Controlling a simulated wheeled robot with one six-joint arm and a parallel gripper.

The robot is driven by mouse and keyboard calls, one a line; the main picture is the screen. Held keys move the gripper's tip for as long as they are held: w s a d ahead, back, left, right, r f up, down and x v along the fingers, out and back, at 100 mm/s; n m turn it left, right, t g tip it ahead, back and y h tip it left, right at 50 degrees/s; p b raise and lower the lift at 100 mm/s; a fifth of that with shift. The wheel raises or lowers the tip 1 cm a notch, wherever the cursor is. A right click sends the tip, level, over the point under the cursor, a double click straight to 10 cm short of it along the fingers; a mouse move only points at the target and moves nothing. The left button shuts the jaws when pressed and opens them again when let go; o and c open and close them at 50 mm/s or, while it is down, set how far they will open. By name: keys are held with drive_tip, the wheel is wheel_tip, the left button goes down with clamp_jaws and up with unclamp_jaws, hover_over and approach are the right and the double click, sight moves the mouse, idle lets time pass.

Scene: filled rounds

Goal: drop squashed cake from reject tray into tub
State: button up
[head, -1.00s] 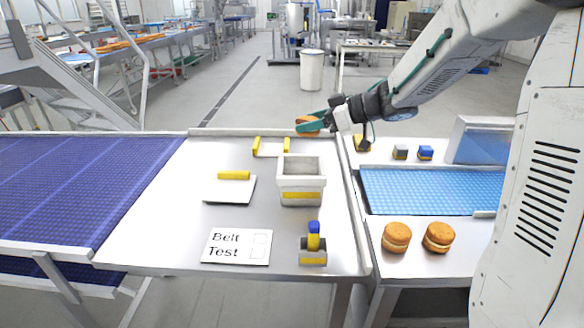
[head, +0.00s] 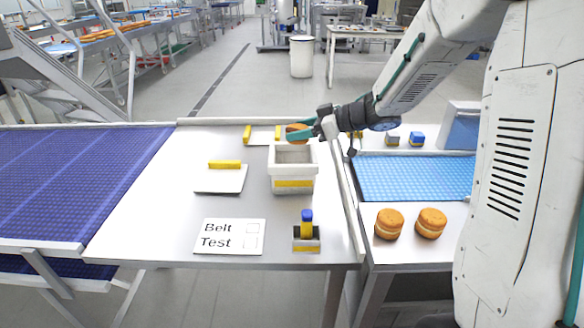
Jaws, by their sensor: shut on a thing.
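My gripper (head: 300,135) has teal fingers and is shut on an orange-brown cake (head: 297,127). It holds the cake just above the far rim of the tub (head: 292,184), a white square bin with a yellow band. The tub stands on the steel table, and no cake shows in the part of its inside that I can see. The reject tray (head: 262,140) appears to be the pale flat piece with yellow side bars behind the tub. It is partly hidden by the tub and gripper. How squashed the cake is cannot be told.
A white plate with a yellow bar (head: 222,178), a "Belt Test" card (head: 229,237) and a small holder with a blue-topped piece (head: 306,243) lie on the table. Two sandwich cakes (head: 389,224) sit right, before a blue mat (head: 415,177). A purple belt (head: 60,190) runs left.

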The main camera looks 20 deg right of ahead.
drive_tip(key=o, duration=0.8)
drive_tip(key=shift+c, duration=0.2)
drive_tip(key=shift+d, duration=0.1)
drive_tip(key=v, duration=0.7)
drive_tip(key=shift+s+d+r, duration=0.2)
drive_tip(key=shift+s+d, duration=0.05)
